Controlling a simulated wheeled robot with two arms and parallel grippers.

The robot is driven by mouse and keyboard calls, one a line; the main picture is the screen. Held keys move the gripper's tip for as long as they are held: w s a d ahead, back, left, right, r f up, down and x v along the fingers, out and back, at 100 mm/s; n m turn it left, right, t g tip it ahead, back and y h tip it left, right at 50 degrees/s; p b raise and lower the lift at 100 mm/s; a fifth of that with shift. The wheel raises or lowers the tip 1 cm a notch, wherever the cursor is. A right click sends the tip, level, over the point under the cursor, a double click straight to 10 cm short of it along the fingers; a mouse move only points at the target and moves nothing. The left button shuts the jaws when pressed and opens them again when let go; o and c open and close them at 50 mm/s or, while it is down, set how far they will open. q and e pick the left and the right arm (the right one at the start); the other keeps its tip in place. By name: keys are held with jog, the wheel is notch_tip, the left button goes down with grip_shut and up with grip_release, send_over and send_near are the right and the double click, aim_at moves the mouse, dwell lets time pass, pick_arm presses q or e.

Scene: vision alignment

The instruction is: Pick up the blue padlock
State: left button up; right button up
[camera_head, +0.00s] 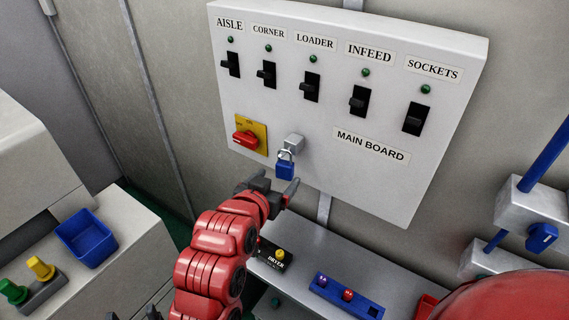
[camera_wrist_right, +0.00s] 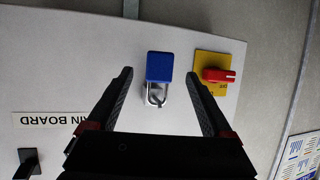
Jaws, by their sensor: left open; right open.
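The blue padlock (camera_head: 285,170) hangs by its shackle from a grey hasp (camera_head: 294,143) low on the white main board (camera_head: 320,165). In the right wrist view the padlock (camera_wrist_right: 159,66) shows between the two fingers. My right gripper (camera_head: 275,184) is open just below and in front of the padlock in the head view. Its fingers (camera_wrist_right: 158,74) stand on either side of the padlock with gaps, and nothing is held. My left gripper (camera_head: 133,315) is open at the bottom left edge, with only its dark fingertips showing, far from the padlock.
A red rotary switch (camera_head: 246,139) on a yellow plate sits left of the padlock. Several black toggle switches line the board above. A blue bin (camera_head: 86,238) stands left.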

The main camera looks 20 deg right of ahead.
aim_at(284, 171)
jog(key=shift+w+d+f, duration=0.2)
jog(key=shift+w+d, duration=0.1)
jog(key=shift+w, duration=0.05)
jog(key=shift+w+d+p, duration=0.25)
jog(key=shift+p, duration=0.2)
jog(key=p+x, duration=0.2)
jog(key=x, duration=0.1)
jog(key=shift+r, duration=0.1)
jog(key=shift+w+d+f, duration=0.35)
jog(key=shift+w+f, duration=0.05)
jog(key=shift+w, duration=0.1)
jog(key=shift+c, duration=0.3)
grip_shut()
